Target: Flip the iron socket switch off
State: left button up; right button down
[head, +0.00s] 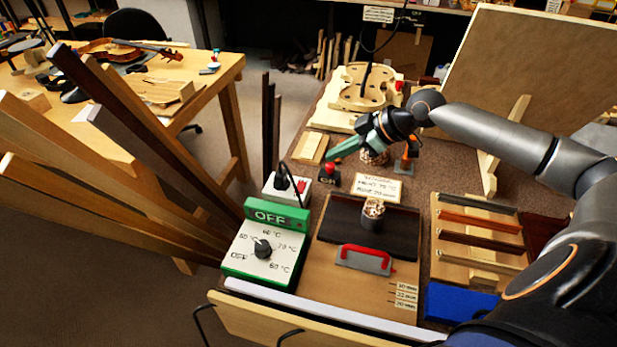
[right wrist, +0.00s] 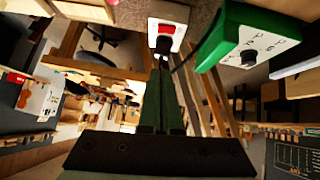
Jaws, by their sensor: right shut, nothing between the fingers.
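The iron socket (head: 289,197) is a white box with a black plug and a red switch (head: 301,186), just behind the green control box. In the right wrist view the socket (right wrist: 183,14) is at the top, with its red switch (right wrist: 167,29) facing the camera. My right gripper (head: 333,156) is shut and empty, its green fingers pointing left, above and behind the socket and apart from it. In the right wrist view the closed fingertips (right wrist: 160,66) lie just below the plug in the picture. Whether the switch is on or off cannot be told. My left gripper is out of view.
The green control box (head: 237,267) has a dial and an "OFF" display (head: 272,214). A small dark block with a red top (head: 328,173) stands right of the socket. Long wooden strips (head: 150,150) rise on the left. A red-handled tool (head: 363,258) lies in front.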

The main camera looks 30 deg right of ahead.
send_over(300, 183)
jog(key=s, duration=0.3)
notch_tip(300, 183, down, 6)
jog(key=f, duration=0.3)
jog(key=d+f, duration=0.1)
jog(key=shift+w, duration=0.4)
jog(key=shift+f, duration=0.45)
jog(key=shift+d, duration=0.1)
jog(key=shift+w+d+f+b, duration=0.1)
jog(key=shift+f+b, duration=0.2)
jog(key=shift+b, duration=0.2)
